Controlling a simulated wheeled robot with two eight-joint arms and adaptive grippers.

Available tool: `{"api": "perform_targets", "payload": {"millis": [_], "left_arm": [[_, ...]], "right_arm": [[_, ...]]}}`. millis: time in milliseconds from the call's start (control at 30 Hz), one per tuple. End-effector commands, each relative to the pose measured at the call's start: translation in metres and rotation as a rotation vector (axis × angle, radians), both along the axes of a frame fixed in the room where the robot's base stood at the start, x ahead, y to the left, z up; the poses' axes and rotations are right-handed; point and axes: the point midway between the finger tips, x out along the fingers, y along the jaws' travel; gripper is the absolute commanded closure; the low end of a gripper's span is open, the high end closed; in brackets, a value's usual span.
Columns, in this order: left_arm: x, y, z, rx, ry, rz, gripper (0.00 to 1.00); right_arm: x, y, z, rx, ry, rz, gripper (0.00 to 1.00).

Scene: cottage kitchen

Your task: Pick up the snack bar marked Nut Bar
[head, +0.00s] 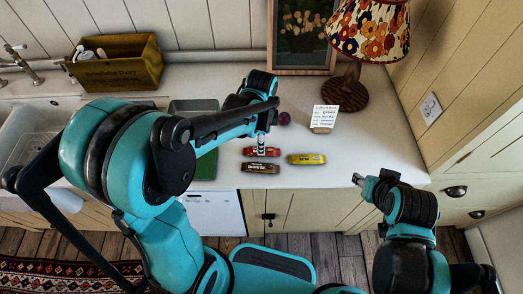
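Three wrapped snack bars lie on the white countertop: a red bar (257,152), a brown bar (261,167) in front of it, and a yellow bar (307,159) to the right. Their print is too small to read, so I cannot tell which is marked Nut Bar. My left gripper (262,148) points down at the red bar, its tips at or just above it. I cannot tell whether it touches the bar or how wide its fingers are. My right gripper (364,182) is by the counter's front edge, away from the bars; its opening is unclear.
A small dark red round thing (284,119) and a card on a stand (323,119) are behind the bars. A lamp (340,93), a picture frame (272,55) and a wooden crate (117,71) stand at the back. A green board (205,166) lies left.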

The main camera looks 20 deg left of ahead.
Motion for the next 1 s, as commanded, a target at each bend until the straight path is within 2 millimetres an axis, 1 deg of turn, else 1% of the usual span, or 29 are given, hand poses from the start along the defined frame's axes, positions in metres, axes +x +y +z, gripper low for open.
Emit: {"api": "perform_targets", "payload": {"millis": [33,100,200,300,500,533,567,600,667,1000], "left_arm": [[0.0,-0.001,-0.012,0.0,0.0,0.0,0.61],[0.0,-0.002,-0.023,0.0,-0.001,0.0,0.61],[0.0,-0.001,-0.034,0.0,-0.001,0.001,0.61],[0.0,-0.001,-0.039,0.0,-0.001,0.001,0.61],[0.0,-0.001,-0.038,0.0,-0.001,0.001,0.61],[0.0,-0.001,-0.038,0.0,-0.001,0.001,0.66],[0.0,-0.001,-0.038,0.0,-0.001,0.002,0.74],[0.0,-0.001,-0.038,0.0,-0.001,0.002,0.85],[0.0,-0.001,-0.038,0.0,-0.001,0.002,1.0],[0.0,-0.001,-0.036,0.0,-0.001,0.002,1.0]], "right_arm": [[0.0,0.0,-0.007,0.0,0.0,0.0,0.6],[0.0,0.0,-0.012,0.0,0.0,0.0,0.6],[0.0,0.0,-0.015,0.0,0.0,0.0,0.6],[0.0,0.0,-0.016,0.0,0.0,0.0,0.6],[0.0,0.0,-0.015,0.0,0.0,0.0,0.6],[0.0,0.0,-0.015,0.0,0.0,0.0,0.6],[0.0,0.0,-0.015,0.0,0.0,0.0,0.6],[0.0,0.0,-0.015,0.0,0.0,0.0,0.6],[0.0,0.0,-0.015,0.0,0.0,0.0,0.6],[0.0,0.0,-0.014,0.0,0.0,0.0,0.6]]}}
